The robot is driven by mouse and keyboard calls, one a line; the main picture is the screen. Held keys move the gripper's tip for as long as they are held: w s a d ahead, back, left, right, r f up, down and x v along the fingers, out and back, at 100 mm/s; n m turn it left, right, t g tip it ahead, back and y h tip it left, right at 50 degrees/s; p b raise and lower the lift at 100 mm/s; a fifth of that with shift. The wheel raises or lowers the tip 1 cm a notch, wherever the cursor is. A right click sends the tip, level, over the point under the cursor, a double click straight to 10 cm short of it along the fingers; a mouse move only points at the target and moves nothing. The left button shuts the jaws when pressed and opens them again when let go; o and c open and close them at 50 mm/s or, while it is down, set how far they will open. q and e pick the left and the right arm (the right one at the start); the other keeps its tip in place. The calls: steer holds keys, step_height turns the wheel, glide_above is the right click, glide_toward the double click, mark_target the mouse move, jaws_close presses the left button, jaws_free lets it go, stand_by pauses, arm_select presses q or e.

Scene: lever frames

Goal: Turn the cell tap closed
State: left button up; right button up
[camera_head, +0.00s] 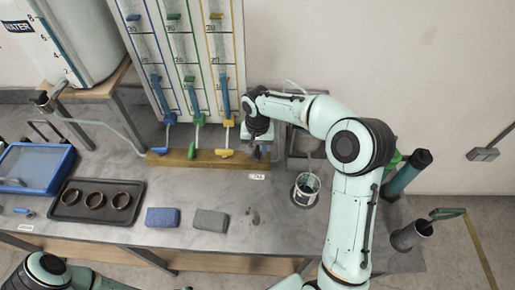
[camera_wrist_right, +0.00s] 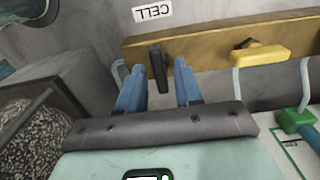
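The cell tap (camera_wrist_right: 158,69) is a black lever on a wooden rail (camera_wrist_right: 215,38), by the white CELL label (camera_wrist_right: 152,12) in the right wrist view. The lever stands roughly upright in that picture. My right gripper (camera_wrist_right: 155,66) is open, its two blue fingers apart with the lever showing between the tips. Gaps show on both sides, and I cannot tell whether a finger touches it. In the head view my right gripper (camera_head: 258,150) is at the rail's right end and largely hides the tap. Part of my left arm shows bottom left; its gripper is out of view.
A yellow tap (camera_head: 224,153) sits beside the cell tap on the rail, with green (camera_head: 199,120) and blue taps further left. A cup (camera_head: 306,189) stands right of the CELL label. A tray with rings (camera_head: 70,212) and two blocks (camera_head: 162,217) lie left.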

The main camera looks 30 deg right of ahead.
jaws_close()
arm_select(q)
steer(key=shift+s+f, duration=0.15)
arm_select(e)
steer(key=shift+m, duration=0.4)
steer(key=m+b, duration=0.1)
steer(key=m, duration=0.5)
steer(key=shift+m, duration=0.3)
steer(key=m, duration=0.5)
arm_select(q)
steer(key=shift+s+f, duration=0.65)
steer(key=shift+f, duration=0.05)
arm_select(e)
steer(key=m, duration=0.5)
steer(key=shift+m, duration=0.4)
